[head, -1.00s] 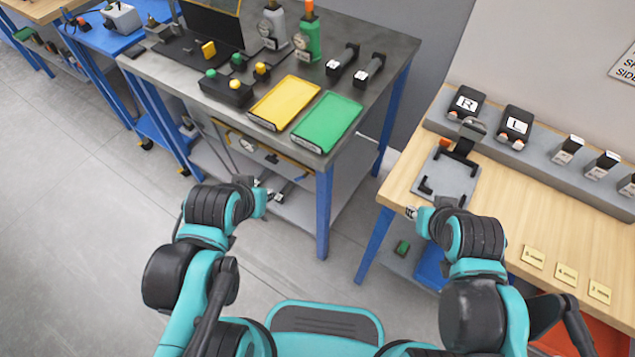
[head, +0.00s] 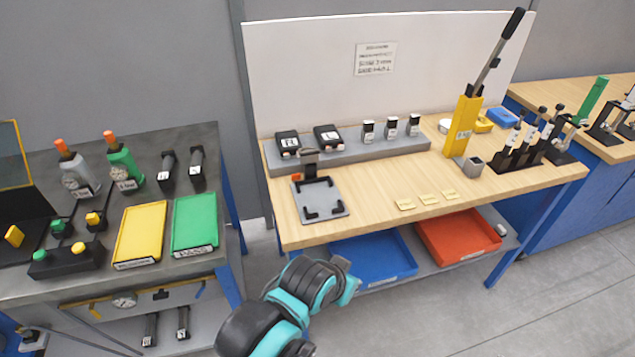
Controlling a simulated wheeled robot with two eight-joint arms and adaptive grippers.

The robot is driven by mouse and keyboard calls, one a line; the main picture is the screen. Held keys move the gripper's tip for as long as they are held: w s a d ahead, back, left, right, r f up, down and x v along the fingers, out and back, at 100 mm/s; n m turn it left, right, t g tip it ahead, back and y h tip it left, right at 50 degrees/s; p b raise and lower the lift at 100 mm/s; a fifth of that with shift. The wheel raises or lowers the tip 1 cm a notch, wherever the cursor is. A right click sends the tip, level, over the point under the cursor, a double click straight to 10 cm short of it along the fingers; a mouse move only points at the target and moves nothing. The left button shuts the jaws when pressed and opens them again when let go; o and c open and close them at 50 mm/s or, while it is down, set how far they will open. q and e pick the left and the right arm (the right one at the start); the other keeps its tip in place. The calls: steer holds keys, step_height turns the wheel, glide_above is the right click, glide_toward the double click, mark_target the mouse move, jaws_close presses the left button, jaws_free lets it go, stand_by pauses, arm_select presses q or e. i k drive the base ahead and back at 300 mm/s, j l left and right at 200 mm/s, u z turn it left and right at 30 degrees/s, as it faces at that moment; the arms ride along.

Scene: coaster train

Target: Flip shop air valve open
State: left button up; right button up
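I cannot surely make out the shop air valve. A round white gauge (head: 124,300) sits on the front under the grey table's top, with yellow parts on both sides of it; whether the valve belongs to this is too small to tell. One teal and black arm, which looks like my left, comes in at the bottom middle. Its end, my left gripper (head: 350,286), is in front of the wooden bench's lower shelf; its fingers are too hidden to read. My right gripper is out of view.
The wooden bench (head: 370,205) carries a grey fixture plate (head: 320,198) and a yellow lever press (head: 462,126). Blue (head: 372,262) and red (head: 458,238) bins are below. Open floor lies at lower right.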

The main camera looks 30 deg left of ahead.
mark_target(204, 282)
steer(key=k+j+z, duration=0.15)
steer(key=z, duration=0.25)
steer(key=k+z, duration=0.2)
steer(key=z, duration=0.2)
steer(key=k+j+z, duration=0.1)
steer(key=z, duration=0.3)
steer(key=k+z, duration=0.15)
steer(key=k, duration=1)
steer(key=k+u, duration=0.3)
steer(key=k, duration=0.2)
steer(key=k+j+u, duration=0.2)
steer(key=k+u, duration=0.15)
steer(key=k, duration=0.15)
steer(key=k+j+u, duration=0.55)
steer(key=i, duration=0.55)
